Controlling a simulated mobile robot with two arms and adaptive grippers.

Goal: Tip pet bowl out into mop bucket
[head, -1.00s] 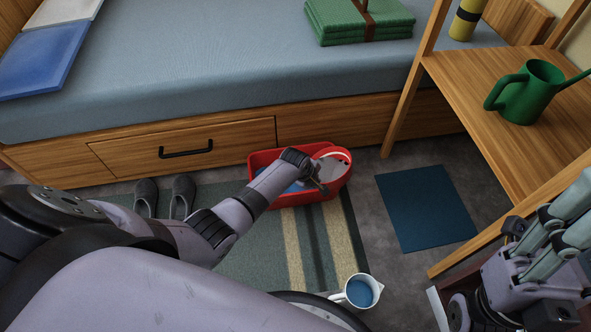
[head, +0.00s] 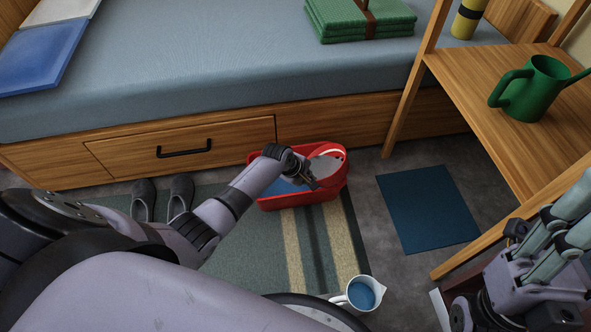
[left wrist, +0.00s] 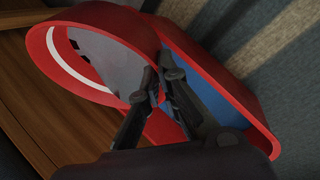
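The red mop bucket (head: 300,199), oblong with blue inside, stands on the floor against the bed drawers. It also shows in the left wrist view (left wrist: 240,105). The pet bowl (head: 326,166), red with a white band and grey inside, is tilted over the bucket's right part. In the left wrist view the bowl (left wrist: 85,65) is large, its open side facing the camera. My left gripper (head: 312,183) is shut on the bowl's rim, its fingers (left wrist: 160,85) either side of the wall. Whether anything is pouring cannot be seen. My right gripper (head: 565,235) is empty at the right edge.
A white jug (head: 361,293) with blue inside stands on the floor near the striped rug (head: 240,245). Grey slippers (head: 181,194) lie left of the bucket. A blue mat (head: 428,210) lies right. A wooden shelf (head: 500,130) holds a green watering can (head: 534,92).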

